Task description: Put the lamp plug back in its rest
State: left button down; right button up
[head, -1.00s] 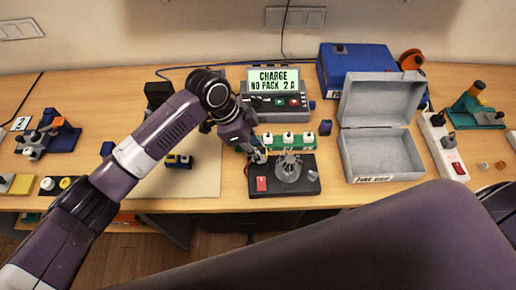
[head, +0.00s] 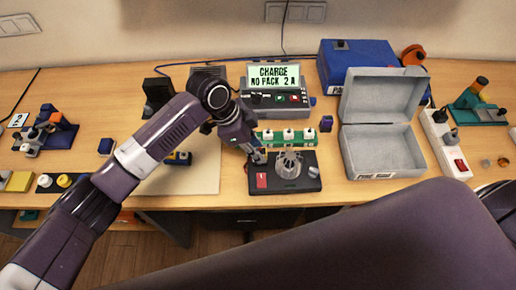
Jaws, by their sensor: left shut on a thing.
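My left gripper (head: 259,157) is shut at the back left corner of a black base (head: 265,188). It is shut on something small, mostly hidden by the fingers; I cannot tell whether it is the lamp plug. I cannot pick out the plug's rest for certain. My right gripper is not in view.
A green strip with white blocks (head: 289,137) stands behind the base, before the charger (head: 275,93). An open grey metal box (head: 384,154) and a white power strip (head: 443,146) with a dark plug in it are to the right. A beige mat (head: 200,180) lies left.

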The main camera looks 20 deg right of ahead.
pick_arm(q)
jog(key=shift+f, duration=0.25)
jog(key=c, duration=1.6)
grip_release()
jog(key=shift+r, duration=0.1)
jog(key=v, duration=1.2)
jog(key=shift+a, duration=0.1)
